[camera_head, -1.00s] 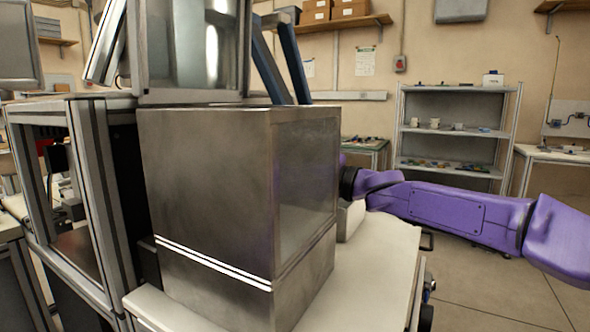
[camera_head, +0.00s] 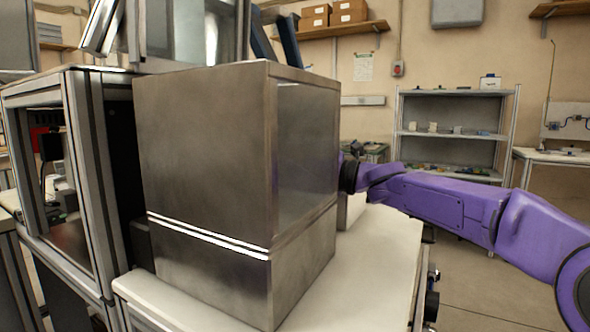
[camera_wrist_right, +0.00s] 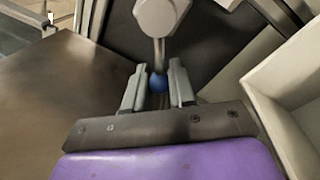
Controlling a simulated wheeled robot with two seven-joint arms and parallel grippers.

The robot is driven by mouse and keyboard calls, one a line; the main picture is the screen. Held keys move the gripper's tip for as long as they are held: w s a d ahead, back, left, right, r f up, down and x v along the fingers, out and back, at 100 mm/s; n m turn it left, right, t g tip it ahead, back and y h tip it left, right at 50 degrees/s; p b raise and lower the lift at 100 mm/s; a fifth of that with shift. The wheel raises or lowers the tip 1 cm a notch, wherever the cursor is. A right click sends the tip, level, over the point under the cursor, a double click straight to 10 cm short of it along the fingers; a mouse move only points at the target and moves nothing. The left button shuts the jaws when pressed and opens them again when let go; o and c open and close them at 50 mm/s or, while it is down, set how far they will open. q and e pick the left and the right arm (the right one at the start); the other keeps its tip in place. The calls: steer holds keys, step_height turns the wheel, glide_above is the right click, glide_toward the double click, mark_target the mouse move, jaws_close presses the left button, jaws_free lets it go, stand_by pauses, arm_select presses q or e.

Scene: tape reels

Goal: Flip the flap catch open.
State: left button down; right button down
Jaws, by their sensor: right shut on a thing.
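In the right wrist view a blue ball knob (camera_wrist_right: 159,84) sits at the end of a thin metal rod, below a pale many-sided hub (camera_wrist_right: 160,14). It looks like the handle of the flap catch. My right gripper (camera_wrist_right: 158,74) has its two grey fingers on either side of the knob and is shut on it. In the head view my purple right arm reaches behind a large metal box (camera_head: 205,150), which hides the gripper and the catch. My left gripper is in neither view.
The metal box stands on a pale worktop (camera_head: 375,265), close beside a framed machine (camera_head: 85,170) at left. In the wrist view a pale open bin (camera_wrist_right: 285,100) is close on the right, and a brown surface (camera_wrist_right: 65,95) lies left. A shelf rack (camera_head: 455,130) stands farther back.

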steer(key=c, duration=1)
jaws_free()
steer(key=b+v, duration=0.1)
steer(key=v, duration=0.9)
steer(key=shift+s+d, duration=0.15)
steer(key=shift+d, duration=0.15)
